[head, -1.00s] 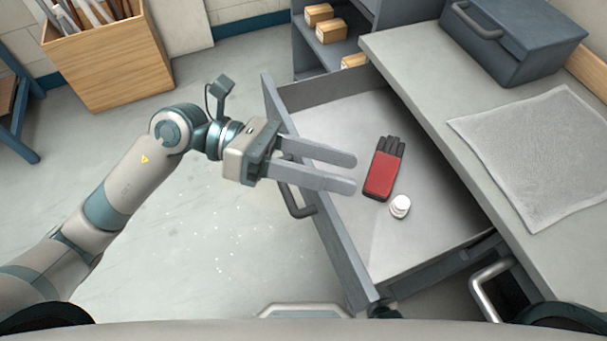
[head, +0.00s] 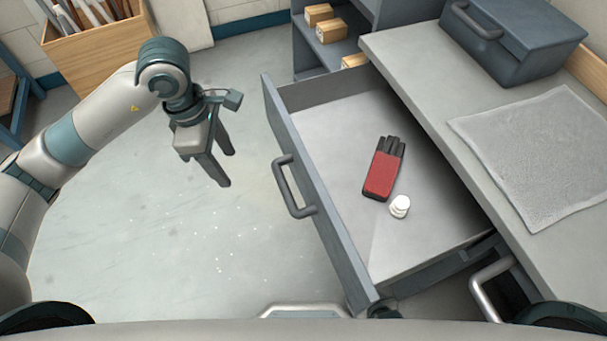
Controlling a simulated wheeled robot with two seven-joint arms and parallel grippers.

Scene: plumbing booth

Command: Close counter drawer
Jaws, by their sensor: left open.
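The counter drawer (head: 335,232) is pulled out from under the counter on the right. Its grey front panel faces left and carries a dark bar handle (head: 290,190). Inside lie a red and black glove (head: 381,174) and a small stack of white round pieces (head: 400,207). My left gripper (head: 226,169) is open and empty, with its fingers pointing down over the floor. It is to the left of the drawer front and apart from the handle. My right gripper is not in view.
The grey counter top (head: 420,85) holds a dark toolbox (head: 512,38) and a grey mat (head: 550,150). A shelf (head: 305,50) with small wooden boxes stands behind the drawer. A wooden bin (head: 110,65) stands at the upper left.

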